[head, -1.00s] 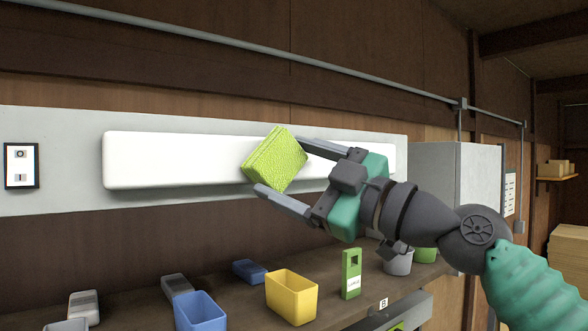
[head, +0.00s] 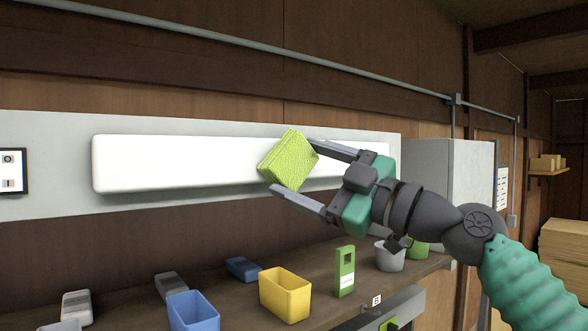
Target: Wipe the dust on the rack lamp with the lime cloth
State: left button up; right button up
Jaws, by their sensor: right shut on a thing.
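The rack lamp (head: 180,163) is a long white bar on a grey panel across the wall. No dust shows clearly on the part I can see. The lime cloth (head: 288,160) is a folded, textured pad held tilted in front of the right half of the lamp. My right gripper (head: 296,170) is shut on the cloth, with one finger above and one below it. The cloth and gripper hide part of the lamp; I cannot tell if the cloth touches it. My left gripper is not in view.
Below the lamp, a shelf (head: 225,295) holds a blue bin (head: 195,312), a yellow bin (head: 285,297), a green box (head: 345,270) and a grey pot (head: 390,257). A grey cabinet (head: 450,185) stands at the right. A switch plate (head: 10,171) is at the far left.

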aim_at(279, 170)
jog(key=shift+w+d+r+p, duration=0.2)
jog(key=shift+w+d+p, duration=0.45)
jog(key=shift+d, duration=0.25)
jog(key=shift+w+d+f, duration=0.15)
jog(key=shift+w+d, duration=0.35)
jog(key=shift+w, duration=0.05)
jog(key=shift+s, duration=0.1)
jog(key=shift+s+a+f, duration=0.1)
jog(key=shift+s+a+f+b, duration=0.15)
jog(key=shift+s+a+b, duration=0.5)
jog(key=shift+a+b, duration=0.3)
jog(key=shift+s+a+r, duration=0.2)
jog(key=shift+s+a, duration=0.3)
jog(key=shift+a, duration=0.25)
jog(key=shift+s+a+b, duration=0.9)
jog(key=shift+a+b, duration=0.05)
jog(key=shift+a, duration=0.25)
jog(key=shift+s+a, duration=0.15)
jog(key=shift+a, duration=0.05)
